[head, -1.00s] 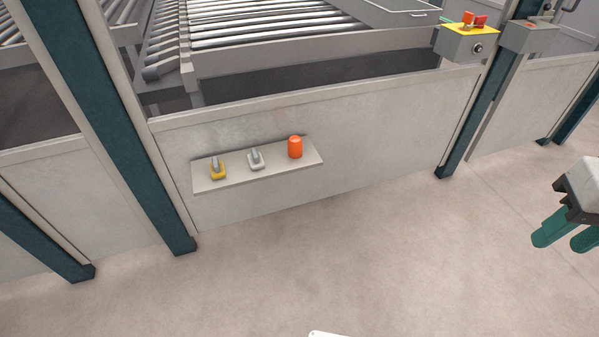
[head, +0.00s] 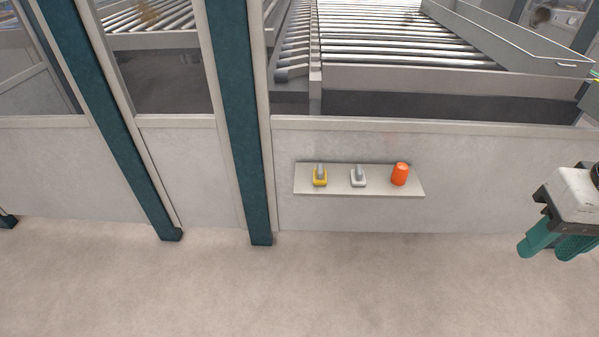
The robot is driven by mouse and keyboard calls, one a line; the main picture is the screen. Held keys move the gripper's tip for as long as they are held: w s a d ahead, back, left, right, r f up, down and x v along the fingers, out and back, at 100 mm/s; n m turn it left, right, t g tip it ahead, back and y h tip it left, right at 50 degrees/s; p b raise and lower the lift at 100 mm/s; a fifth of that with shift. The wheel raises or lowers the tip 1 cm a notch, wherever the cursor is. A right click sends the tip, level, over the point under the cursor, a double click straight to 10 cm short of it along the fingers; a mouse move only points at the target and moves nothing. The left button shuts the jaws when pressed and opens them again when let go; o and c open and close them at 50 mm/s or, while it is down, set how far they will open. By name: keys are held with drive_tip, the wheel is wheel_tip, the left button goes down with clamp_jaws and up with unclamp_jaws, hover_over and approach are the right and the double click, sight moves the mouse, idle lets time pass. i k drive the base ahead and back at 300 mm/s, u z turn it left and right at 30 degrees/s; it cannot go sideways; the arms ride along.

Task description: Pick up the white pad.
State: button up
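The white pad (head: 358,182) sits on a narrow shelf (head: 337,187) fixed to the grey panel wall. It has a small grey upright grip on top. A yellow pad (head: 320,182) of like shape is to its left, and an orange cup-like object (head: 399,174) is to its right. My gripper (head: 544,250), with green fingers, hangs at the right side of the head view, well apart from the shelf. A gap shows between its fingers near the tips, and nothing is seen between them.
The wall (head: 450,160) runs behind the shelf, with a dark teal post (head: 238,120) to the left. A roller conveyor (head: 400,45) lies behind the wall. The floor (head: 350,285) in front of the shelf is clear.

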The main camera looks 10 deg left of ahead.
sight(358, 175)
drive_tip(key=u, duration=0.3)
drive_tip(key=i, duration=1.3)
drive_tip(key=z, duration=0.65)
